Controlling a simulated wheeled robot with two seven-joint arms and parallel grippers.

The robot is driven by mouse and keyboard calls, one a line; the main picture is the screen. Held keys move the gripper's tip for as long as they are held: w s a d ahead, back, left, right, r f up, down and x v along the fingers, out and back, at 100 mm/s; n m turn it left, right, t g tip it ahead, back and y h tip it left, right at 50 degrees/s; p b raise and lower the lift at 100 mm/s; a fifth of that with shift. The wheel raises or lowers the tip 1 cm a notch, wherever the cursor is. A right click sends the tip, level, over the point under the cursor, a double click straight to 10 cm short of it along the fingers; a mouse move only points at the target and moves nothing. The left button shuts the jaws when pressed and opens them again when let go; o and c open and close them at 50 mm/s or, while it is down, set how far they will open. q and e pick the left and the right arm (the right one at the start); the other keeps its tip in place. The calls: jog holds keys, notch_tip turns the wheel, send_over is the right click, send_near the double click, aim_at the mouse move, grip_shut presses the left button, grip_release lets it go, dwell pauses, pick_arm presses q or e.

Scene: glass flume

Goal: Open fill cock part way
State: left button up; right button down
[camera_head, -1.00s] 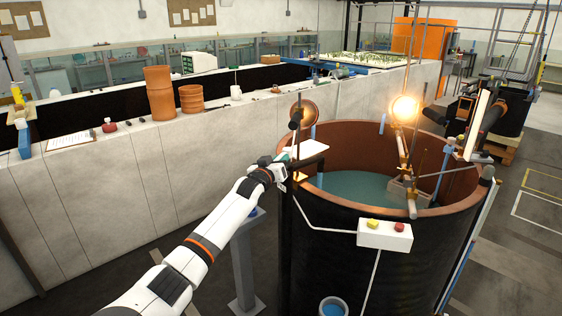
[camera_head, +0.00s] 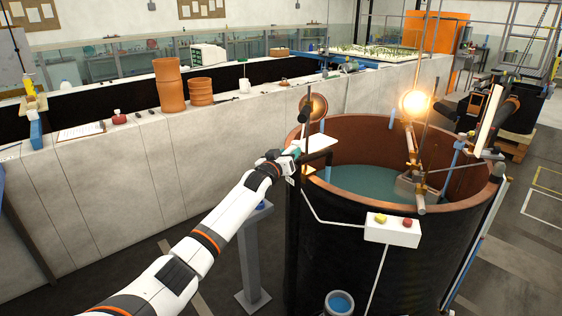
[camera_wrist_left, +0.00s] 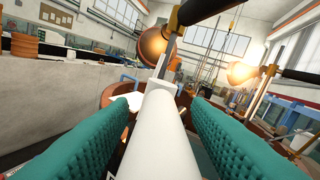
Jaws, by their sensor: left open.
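My left gripper (camera_head: 294,152) is at the left rim of the big dark tub (camera_head: 340,250), by an upright dark rod. In the left wrist view its two teal finger pads (camera_wrist_left: 156,135) stand apart. A white cylinder (camera_wrist_left: 158,135) runs between them; I cannot tell whether the pads touch it. Beyond it a grey bar rises to a dark end. I cannot tell for certain which part is the fill cock. A white plate (camera_head: 318,144) lies just right of the gripper. My right gripper is not in view.
A copper ball (camera_head: 314,107) is above the tub's left rim, and a glowing one (camera_head: 415,103) is further right. A white box with yellow and red buttons (camera_head: 392,230) is on the tub's front. A grey post (camera_head: 252,260) stands left of the tub; a blue bucket (camera_head: 339,303) is below.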

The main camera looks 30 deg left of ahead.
pick_arm(q)
jog(key=s+d+b, duration=0.1)
jog(key=s+b, duration=0.2)
jog(key=s, duration=0.8)
jog(key=shift+s+d, duration=0.2)
jog(key=shift+s, duration=0.15)
jog(key=shift+f, duration=0.15)
